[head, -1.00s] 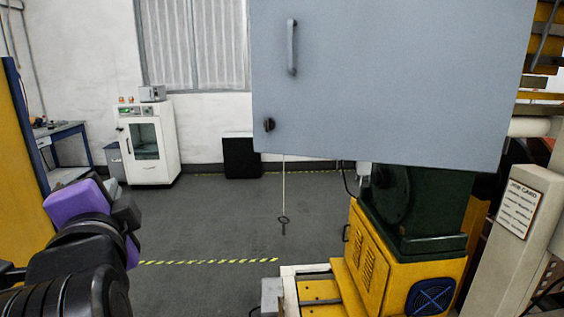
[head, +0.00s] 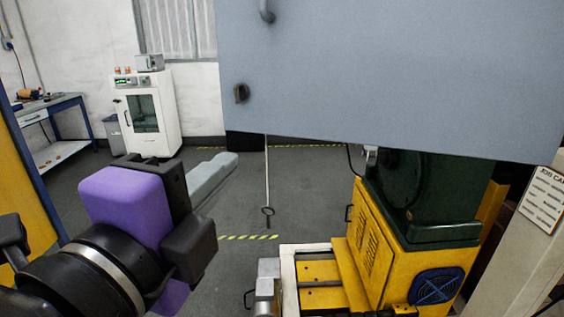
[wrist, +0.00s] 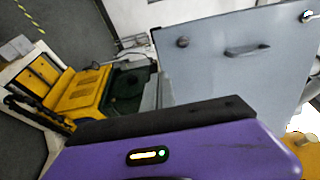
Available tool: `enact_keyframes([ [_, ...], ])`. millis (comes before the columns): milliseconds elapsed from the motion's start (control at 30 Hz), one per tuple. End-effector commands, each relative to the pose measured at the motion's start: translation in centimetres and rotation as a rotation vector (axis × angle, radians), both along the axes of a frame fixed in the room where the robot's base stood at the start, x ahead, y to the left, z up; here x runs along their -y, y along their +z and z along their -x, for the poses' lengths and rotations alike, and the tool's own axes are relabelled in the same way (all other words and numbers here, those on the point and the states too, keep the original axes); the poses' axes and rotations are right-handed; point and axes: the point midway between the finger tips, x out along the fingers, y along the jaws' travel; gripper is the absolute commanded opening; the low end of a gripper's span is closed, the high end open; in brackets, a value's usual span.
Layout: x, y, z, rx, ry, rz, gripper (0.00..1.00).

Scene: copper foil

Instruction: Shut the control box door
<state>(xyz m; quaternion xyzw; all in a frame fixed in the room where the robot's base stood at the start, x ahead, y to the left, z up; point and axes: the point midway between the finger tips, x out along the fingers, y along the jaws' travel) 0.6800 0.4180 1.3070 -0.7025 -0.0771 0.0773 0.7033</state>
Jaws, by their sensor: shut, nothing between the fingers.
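The control box door (head: 390,75) is a large blue-grey panel across the upper right of the head view. Its outer face shows, with a handle (head: 267,10) cut off by the top edge and a dark knob (head: 241,93) near its left edge. The box behind it is hidden, so I cannot tell how far open it stands. The door also shows in the wrist view (wrist: 230,75). My gripper (head: 215,178), purple and black with what look like pale grey fingers, is shut and empty. In the head view it is below and left of the door, apart from it.
A yellow and green machine (head: 410,225) stands below the door. A cord with a ring (head: 267,210) hangs beneath the door's left part. A job card post (head: 520,235) is at right. A white cabinet (head: 147,115) and blue workbench (head: 50,125) stand at back left. Floor between is clear.

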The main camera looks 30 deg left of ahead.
Motion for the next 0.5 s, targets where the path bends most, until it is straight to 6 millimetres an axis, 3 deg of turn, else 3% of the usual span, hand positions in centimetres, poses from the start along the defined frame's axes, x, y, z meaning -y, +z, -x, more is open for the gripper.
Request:
enact_keyframes([
  [300, -1.3, 0.2, -6.2, -0.001, -0.002, 0.003, 0.0],
  [500, -1.9, 0.2, -8.7, 0.0, 0.0, 0.003, 0.0],
])
